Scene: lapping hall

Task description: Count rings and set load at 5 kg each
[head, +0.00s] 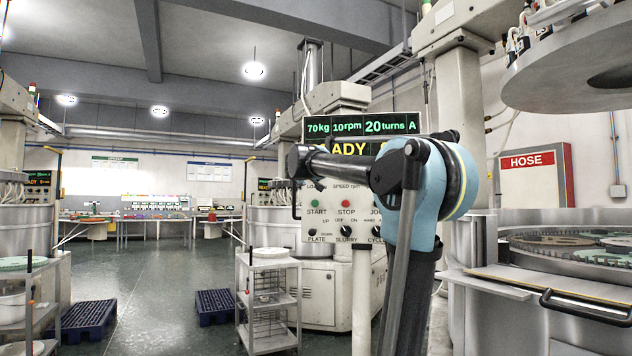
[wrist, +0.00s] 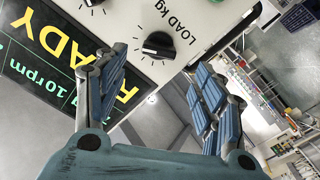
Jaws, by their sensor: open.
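In the head view the control panel (head: 330,228) stands mid-picture, with green START, red STOP and small switches. Its display (head: 345,126) reads 70 kg, 10 rpm, 20 turns A, with a partly covered READY line below. My arm crosses in front, hiding the load knob and my fingers. In the wrist view the black LOAD kg knob (wrist: 158,45) lies beyond my open, empty gripper (wrist: 158,72), roughly between the fingertips, apparently untouched.
A raised upper plate (head: 580,65) overhangs the right machine. A grey shelf trolley (head: 268,300) stands left of the panel, with blue pallets (head: 216,306) on the floor nearby. Benches (head: 155,220) line the back. The floor (head: 150,270) between is clear.

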